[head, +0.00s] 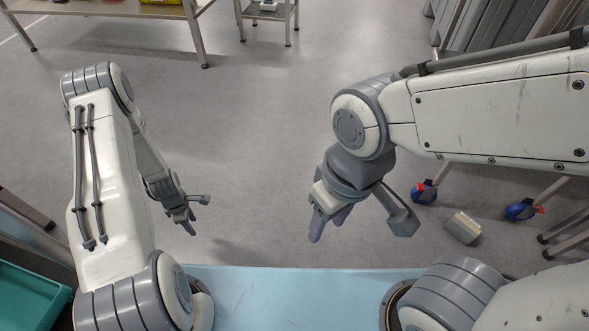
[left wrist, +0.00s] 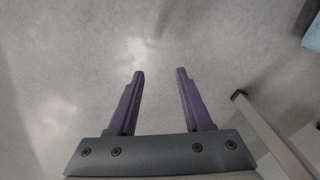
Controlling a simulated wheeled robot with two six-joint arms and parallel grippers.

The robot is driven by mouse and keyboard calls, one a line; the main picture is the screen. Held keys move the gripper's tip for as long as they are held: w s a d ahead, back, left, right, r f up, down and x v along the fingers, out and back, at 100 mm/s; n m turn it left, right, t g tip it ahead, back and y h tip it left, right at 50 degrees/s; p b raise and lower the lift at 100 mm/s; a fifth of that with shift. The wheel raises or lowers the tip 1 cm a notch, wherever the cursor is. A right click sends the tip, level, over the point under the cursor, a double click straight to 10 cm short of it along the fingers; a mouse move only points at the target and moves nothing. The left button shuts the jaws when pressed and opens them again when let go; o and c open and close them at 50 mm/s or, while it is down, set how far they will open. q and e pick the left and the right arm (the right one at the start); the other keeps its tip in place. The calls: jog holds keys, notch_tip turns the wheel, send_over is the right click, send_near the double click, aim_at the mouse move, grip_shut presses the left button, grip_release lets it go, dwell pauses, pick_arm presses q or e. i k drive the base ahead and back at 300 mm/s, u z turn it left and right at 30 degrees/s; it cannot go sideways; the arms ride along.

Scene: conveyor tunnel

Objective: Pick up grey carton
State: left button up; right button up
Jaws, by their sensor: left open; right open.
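A small grey carton (head: 463,228) lies on the floor at the right of the head view, between two blue caster wheels. My right gripper (head: 328,228) is open and points down over the floor, well to the left of the carton, apart from it. My left gripper (head: 190,226) hangs over the floor at the left, far from the carton. In the left wrist view its two fingers (left wrist: 160,73) are spread with only bare floor between them. The carton does not show in the left wrist view.
A blue caster wheel (head: 424,191) and another (head: 521,211) stand on either side of the carton, under cart legs. My right arm passes above them. A table (head: 110,9) and a small stand (head: 268,14) are at the back. A teal bin (head: 28,298) sits front left. The middle floor is clear.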

aim_at(465, 229)
jog(key=k, duration=0.3)
jog(key=z, duration=2.05)
jog(key=i, duration=1)
